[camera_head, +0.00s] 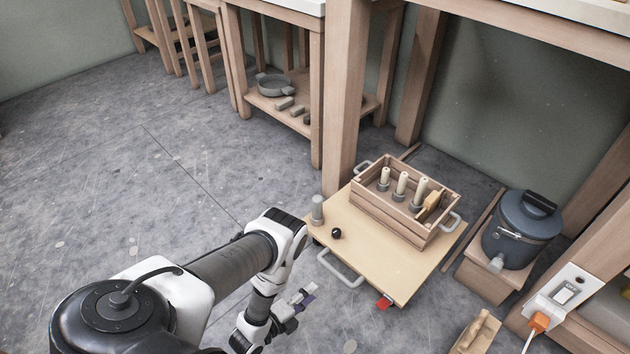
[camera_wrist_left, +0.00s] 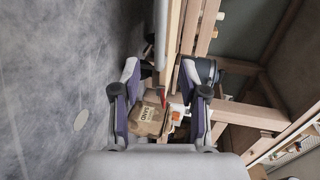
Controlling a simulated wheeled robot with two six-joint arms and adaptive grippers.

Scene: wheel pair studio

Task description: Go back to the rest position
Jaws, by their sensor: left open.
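My left gripper (camera_head: 304,299) hangs over the bare floor, left of the low wooden board and apart from it. In the left wrist view its two purple-lined fingers (camera_wrist_left: 160,68) are spread wide with nothing held between them. A brown paper bag marked SAND (camera_wrist_left: 147,119) shows beyond the fingers, not touching them as far as I can tell. My left arm reaches in from the lower left of the head view. My right gripper is not in view.
The low board (camera_head: 375,267) bears a wooden crate (camera_head: 392,222) with handled tools, a grey cylinder (camera_head: 317,209) and a black knob (camera_head: 336,234). A blue-grey canister (camera_head: 521,228) stands right. A power outlet (camera_head: 563,296) is lower right. Floor (camera_head: 130,185) at left is clear.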

